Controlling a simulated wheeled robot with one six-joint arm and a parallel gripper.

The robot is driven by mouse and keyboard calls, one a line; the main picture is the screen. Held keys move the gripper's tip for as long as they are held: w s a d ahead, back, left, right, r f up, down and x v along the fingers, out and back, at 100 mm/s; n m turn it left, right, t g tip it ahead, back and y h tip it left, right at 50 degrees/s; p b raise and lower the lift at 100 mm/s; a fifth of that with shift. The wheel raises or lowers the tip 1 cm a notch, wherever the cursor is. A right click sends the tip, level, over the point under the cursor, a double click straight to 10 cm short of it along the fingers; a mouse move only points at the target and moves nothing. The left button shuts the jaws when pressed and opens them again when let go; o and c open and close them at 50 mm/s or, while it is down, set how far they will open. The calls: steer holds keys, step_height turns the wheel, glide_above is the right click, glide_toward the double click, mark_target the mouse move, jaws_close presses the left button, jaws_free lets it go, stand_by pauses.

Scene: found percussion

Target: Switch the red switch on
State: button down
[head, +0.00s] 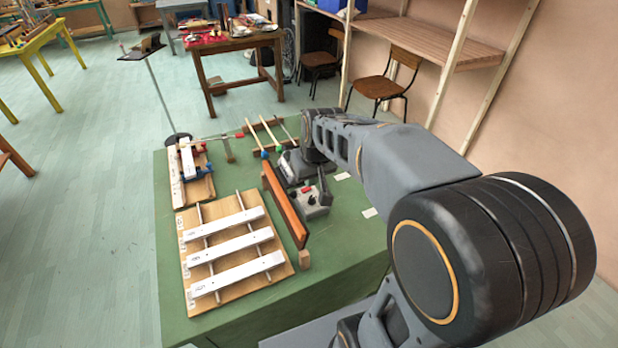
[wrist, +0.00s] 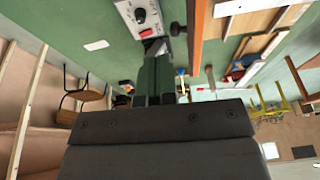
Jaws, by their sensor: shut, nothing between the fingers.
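A small grey control box (head: 311,203) sits on the green-covered table, with dark knobs on top. The red switch (head: 306,189) shows as a small red piece at its back edge. The box also shows at the top of the wrist view (wrist: 138,20), with a round dial on its face. My gripper (wrist: 155,48) is shut and empty, its fingertips close to the box's edge. In the head view my gripper (head: 322,186) is just right of the red switch. I cannot tell whether it touches the box, or the switch's position.
A long orange-brown board (head: 284,203) stands on edge left of the box. A wooden panel with white bars (head: 238,262) lies at the front left. Mallets (head: 252,134) lie behind. White cards (head: 369,212) lie to the right on otherwise bare green cloth.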

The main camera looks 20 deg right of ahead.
steer(key=s+a+f, duration=0.1)
steer(key=s+a, duration=0.1)
steer(key=s, duration=1)
steer(key=shift+a+f, duration=0.15)
steer(key=shift+f, duration=0.2)
